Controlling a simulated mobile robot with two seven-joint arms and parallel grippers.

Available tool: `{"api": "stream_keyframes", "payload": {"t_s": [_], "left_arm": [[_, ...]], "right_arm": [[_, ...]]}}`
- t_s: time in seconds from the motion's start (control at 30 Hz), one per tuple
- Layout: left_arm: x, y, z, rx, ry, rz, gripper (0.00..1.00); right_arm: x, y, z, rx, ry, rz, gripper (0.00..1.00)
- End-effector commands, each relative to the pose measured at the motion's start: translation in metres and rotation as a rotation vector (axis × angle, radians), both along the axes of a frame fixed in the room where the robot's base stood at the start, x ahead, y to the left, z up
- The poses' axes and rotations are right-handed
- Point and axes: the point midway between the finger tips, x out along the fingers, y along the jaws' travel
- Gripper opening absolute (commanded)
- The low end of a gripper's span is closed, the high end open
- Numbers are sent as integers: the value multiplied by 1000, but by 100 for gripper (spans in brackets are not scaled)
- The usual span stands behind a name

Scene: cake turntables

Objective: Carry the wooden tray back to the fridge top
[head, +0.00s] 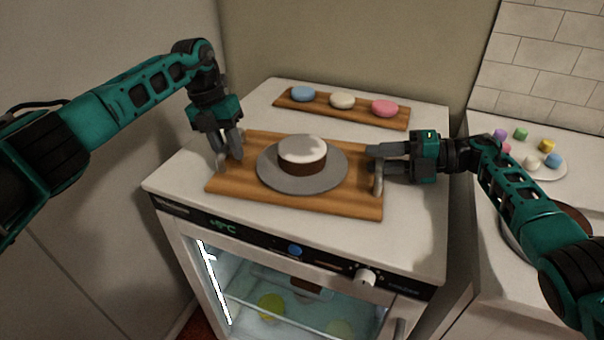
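The wooden tray (232,188) lies flat on the white fridge top (410,230), as far as I can see. It bears a grey round turntable (270,178) with a small brown cake with white icing (302,155). A metal handle stands at each short end of the tray. My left gripper (229,160) points down at the left handle, its fingers apart and partly hiding it. My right gripper (372,158) comes in level from the right at the far end of the right handle (378,181). Its fingers are apart, with no clear grip on the handle.
A wooden board (335,111) with blue, white and pink discs lies behind the tray. A counter at right holds a plate (545,172) of small coloured pieces. The fridge's front edge, with a knob (365,277), is near the tray. A wall rises at left.

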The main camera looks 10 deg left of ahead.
Motion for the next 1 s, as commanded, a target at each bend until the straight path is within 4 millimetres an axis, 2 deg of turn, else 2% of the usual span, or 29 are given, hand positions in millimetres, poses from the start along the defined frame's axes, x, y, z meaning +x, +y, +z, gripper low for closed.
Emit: {"api": "stream_keyframes", "payload": {"t_s": [0.03, 0.17, 0.47, 0.57, 1.0], "left_arm": [[0, 0, 1, 0, 0, 0, 36], [0, 0, 1, 0, 0, 0, 48], [0, 1, 3, 1, -1, 0, 48], [1, 3, 11, 1, -2, 0, 48], [2, 15, 72, 1, -2, 1, 48]], "right_arm": [[0, 0, 1, 0, 0, 0, 36], [0, 0, 1, 0, 0, 0, 48], [0, -1, 0, -2, 1, -1, 48], [0, -1, 0, -3, 1, -2, 48], [0, -1, -2, -4, 3, -3, 48]]}}
